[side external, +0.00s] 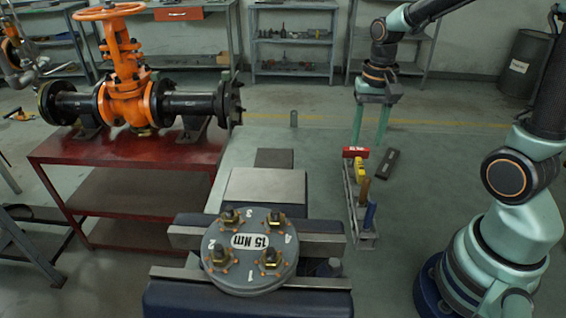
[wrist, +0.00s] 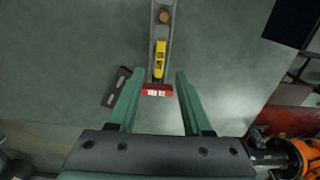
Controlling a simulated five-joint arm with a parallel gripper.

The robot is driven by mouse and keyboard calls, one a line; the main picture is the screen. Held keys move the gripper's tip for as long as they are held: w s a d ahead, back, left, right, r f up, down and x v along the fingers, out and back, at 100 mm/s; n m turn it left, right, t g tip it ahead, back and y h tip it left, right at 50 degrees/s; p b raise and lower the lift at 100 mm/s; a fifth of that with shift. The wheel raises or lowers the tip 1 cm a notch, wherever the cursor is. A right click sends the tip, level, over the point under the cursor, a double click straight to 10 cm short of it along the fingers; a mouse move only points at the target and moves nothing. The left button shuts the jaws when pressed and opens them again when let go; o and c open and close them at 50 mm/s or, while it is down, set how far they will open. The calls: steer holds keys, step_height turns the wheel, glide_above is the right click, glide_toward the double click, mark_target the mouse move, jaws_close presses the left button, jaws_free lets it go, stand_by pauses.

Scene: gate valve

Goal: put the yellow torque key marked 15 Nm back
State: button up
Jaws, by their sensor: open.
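The yellow torque key (side external: 359,169) stands in a narrow grey rack (side external: 351,205), next to a red-topped piece (side external: 355,152). In the wrist view the yellow key (wrist: 159,61) lies in line between my finger tips, just beyond the red piece (wrist: 157,89). Any marking on the key is too small to read. My gripper (side external: 370,142) is open and empty, fingers pointing down, at the far end of the rack. Its fingers (wrist: 160,72) show apart on either side of the rack line in the wrist view, without visible contact with the key.
The rack also holds a brown-handled tool (side external: 364,190) and a blue-handled tool (side external: 370,214). A dark slotted plate (side external: 388,164) lies beside it. A round flange (side external: 226,262) labelled 15 Nm, with numbered bolts, sits in a vise. An orange valve (side external: 124,85) stands on a red table (side external: 130,150).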

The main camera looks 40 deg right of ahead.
steer(key=s+a+r+n+t, duration=0.3)
steer(key=a+r+n+t, duration=0.2)
steer(key=a+r+n, duration=0.3)
steer(key=shift+r+n+t, duration=0.3)
steer(key=shift+r+n, duration=0.2)
steer(key=shift+r, duration=0.1)
stand_by(1.1)
